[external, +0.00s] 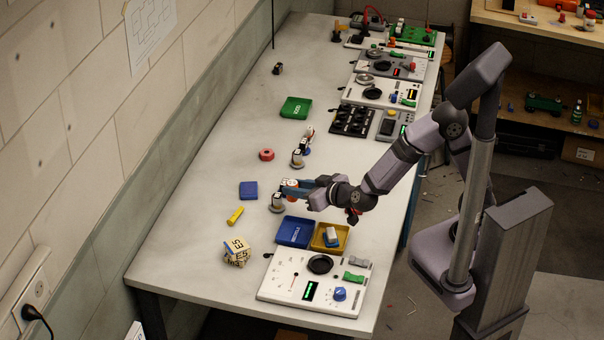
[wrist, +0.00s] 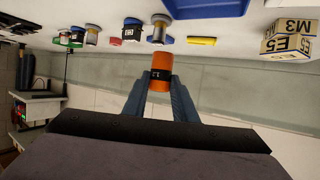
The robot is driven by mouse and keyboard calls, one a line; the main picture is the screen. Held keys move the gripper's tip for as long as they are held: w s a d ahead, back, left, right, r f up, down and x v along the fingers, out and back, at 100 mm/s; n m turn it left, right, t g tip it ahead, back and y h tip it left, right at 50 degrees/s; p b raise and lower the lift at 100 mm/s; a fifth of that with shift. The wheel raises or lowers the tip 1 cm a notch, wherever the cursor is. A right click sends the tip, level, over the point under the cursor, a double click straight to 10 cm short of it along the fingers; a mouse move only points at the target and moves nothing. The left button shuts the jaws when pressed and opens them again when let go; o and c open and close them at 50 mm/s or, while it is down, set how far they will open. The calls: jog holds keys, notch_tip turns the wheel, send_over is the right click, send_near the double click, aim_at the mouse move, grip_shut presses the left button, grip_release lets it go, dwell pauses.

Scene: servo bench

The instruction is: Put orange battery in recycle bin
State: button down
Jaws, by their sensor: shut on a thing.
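The orange battery (wrist: 162,62) is a short orange cylinder with a small dark label. My gripper (wrist: 160,88) is shut on it, one finger on each side, as the wrist view shows. In the external view my gripper (external: 291,186) holds it above the bench, just behind the recycle bin (external: 279,239), a blue open tray with lettering. The bin's blue edge also shows at the top of the upside-down wrist view (wrist: 205,11). The battery is apart from the bin. Its far end is partly hard to make out in the external view.
A white instrument panel (external: 275,287) is in front. Small metal-based parts (external: 278,204) stand near my gripper.

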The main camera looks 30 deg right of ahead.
aim_at(295, 185)
jog(key=s+a, duration=0.5)
jog(key=a, duration=0.1)
jog(key=d+m+h, duration=0.1)
jog(key=d, duration=0.1)
jog(key=w+d+r+m+h, duration=0.1)
jog(key=d+r+m+h, duration=0.1)
jog(key=d+h, duration=0.1)
jog(key=shift+w+d+r+t+p, duration=0.15)
jog(key=shift+w+d+t+p, duration=0.15)
jog(key=shift+t, duration=0.1)
jog(key=shift+f, duration=5.05)
jog(key=shift+f, duration=0.2)
jog(key=c, duration=1.4)
grip_release()
jog(key=shift+c, duration=0.2)
jog(key=shift+r, duration=0.1)
